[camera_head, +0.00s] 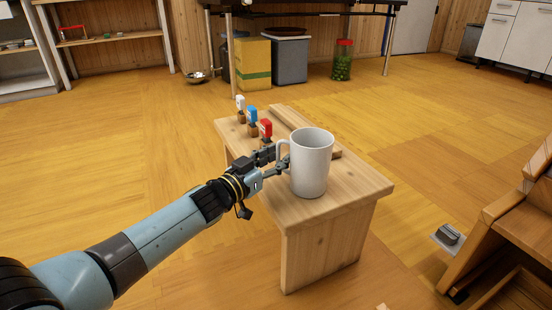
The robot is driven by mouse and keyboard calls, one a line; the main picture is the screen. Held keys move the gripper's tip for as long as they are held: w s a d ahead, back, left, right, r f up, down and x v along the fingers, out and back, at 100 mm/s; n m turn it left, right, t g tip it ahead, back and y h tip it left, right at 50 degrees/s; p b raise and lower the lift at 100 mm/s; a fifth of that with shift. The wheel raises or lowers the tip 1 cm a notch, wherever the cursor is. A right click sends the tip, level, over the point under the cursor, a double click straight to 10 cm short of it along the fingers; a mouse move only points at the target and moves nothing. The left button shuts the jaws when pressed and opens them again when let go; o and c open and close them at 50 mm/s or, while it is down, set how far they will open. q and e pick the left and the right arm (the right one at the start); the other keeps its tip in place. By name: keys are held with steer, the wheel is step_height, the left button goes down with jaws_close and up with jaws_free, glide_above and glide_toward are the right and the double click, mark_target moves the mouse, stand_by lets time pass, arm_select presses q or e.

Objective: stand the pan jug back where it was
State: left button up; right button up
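The pan jug is a white, mug-shaped jug (312,165) with its handle on the left. It is upright over the front part of the small wooden bench (345,190). I cannot tell for sure whether its base touches the bench top. My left gripper (281,164) reaches in from the left, and its fingers are closed at the jug's handle. Three small taps stand in a row behind the gripper: white (240,103), blue (252,113) and red (265,128). What lies below the red one is partly hidden by my gripper. My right gripper is out of view.
A low wooden strip (296,122) lies on the bench behind the jug. Wooden furniture (520,225) stands at the right, with a small grey object (447,235) on the floor near it. A yellow box (253,62) and grey bin (290,60) stand at the back. The floor between is mostly clear.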

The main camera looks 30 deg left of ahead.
arm_select(q)
steer(key=shift+s, duration=0.15)
steer(key=p+v, duration=0.2)
steer(key=v, duration=0.5)
steer(key=shift+s, duration=0.3)
stand_by(1.0)
steer(key=shift+s+a, duration=0.1)
steer(key=shift+a, duration=0.05)
steer(key=v, duration=1.2)
steer(key=shift+f, duration=0.1)
